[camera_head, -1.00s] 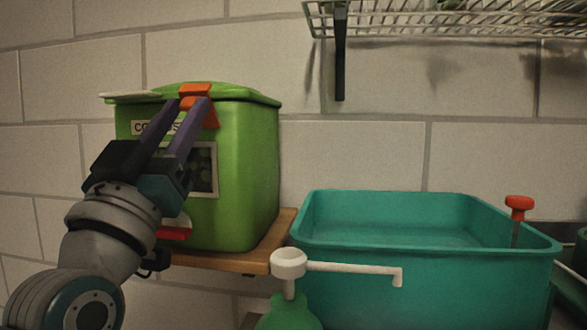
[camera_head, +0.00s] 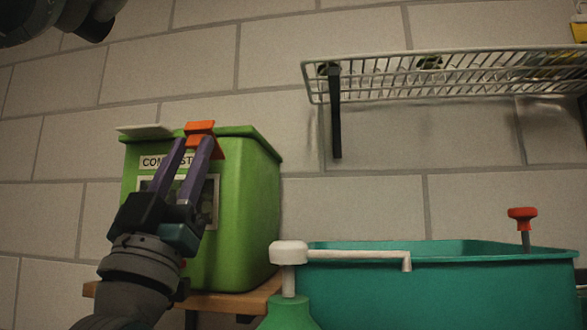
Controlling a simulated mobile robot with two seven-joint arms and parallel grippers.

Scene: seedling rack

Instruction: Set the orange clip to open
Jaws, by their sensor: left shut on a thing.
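The orange clip (camera_head: 200,128) sits at the front top edge of the green compost bin (camera_head: 250,205), over the rim of its lid. My left gripper (camera_head: 191,142) reaches up from the lower left. Its two purple fingers are shut on the orange clip and hide part of its lower front. The bin's label (camera_head: 153,162) and front window (camera_head: 211,190) are partly behind the fingers.
The bin stands on a wooden shelf (camera_head: 222,301). A teal tub (camera_head: 450,290) with a red-handled tool (camera_head: 522,214) is at the right. A green pump bottle (camera_head: 288,315) with a white spout (camera_head: 290,252) stands in front. A wire rack (camera_head: 450,75) hangs above.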

